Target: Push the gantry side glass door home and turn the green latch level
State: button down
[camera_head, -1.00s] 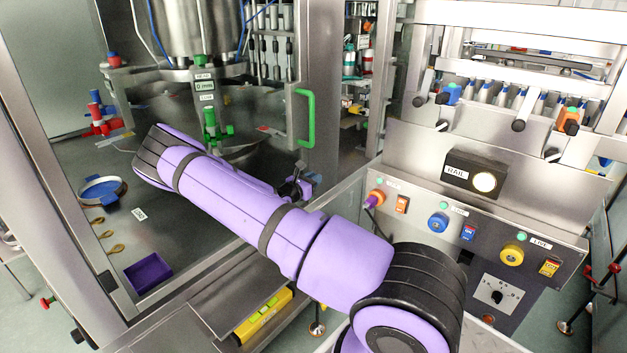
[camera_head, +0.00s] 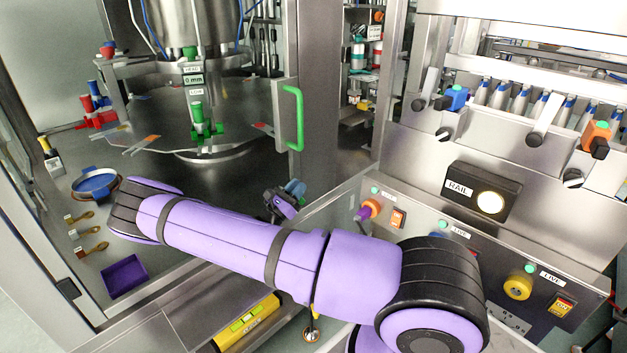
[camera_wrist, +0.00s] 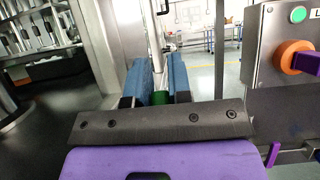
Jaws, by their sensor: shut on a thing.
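The gantry side glass door shows in the head view as a clear pane with a steel edge strip (camera_head: 286,92) bearing a green C-shaped handle (camera_head: 298,118). The strip stands beside a wide steel post; I cannot tell whether the door sits fully home. My gripper (camera_head: 294,189) is below the handle, partly behind my purple arm. In the wrist view, the blue finger pads of my gripper (camera_wrist: 159,92) stand on both sides of a small green piece (camera_wrist: 158,98), which looks like the green latch. Most of it is hidden, and its angle cannot be told.
A control panel with an orange knob (camera_head: 371,208) and a RAIL lamp box (camera_head: 472,185) stands right of my gripper. A yellow level (camera_head: 247,322) lies below my arm.

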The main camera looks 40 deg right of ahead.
jog(key=shift+a+f+t+h, duration=0.2)
jog(key=shift+a+h, duration=0.3)
jog(key=shift+h, duration=0.35)
jog(key=shift+a+f+t+h, duration=0.2)
jog(key=shift+a+h, duration=0.25)
jog(key=shift+h, duration=0.4)
jog(key=c, duration=1)
grip_release()
jog(key=shift+c, duration=0.2)
jog(key=shift+a+f, duration=0.4)
jog(key=shift+f, duration=0.05)
jog(key=s+a+f, duration=0.1)
jog(key=a, duration=1.2)
jog(key=shift+a+f, duration=0.15)
jog(key=shift+f, duration=0.05)
jog(key=shift+s, duration=0.1)
jog(key=shift+c, duration=0.3)
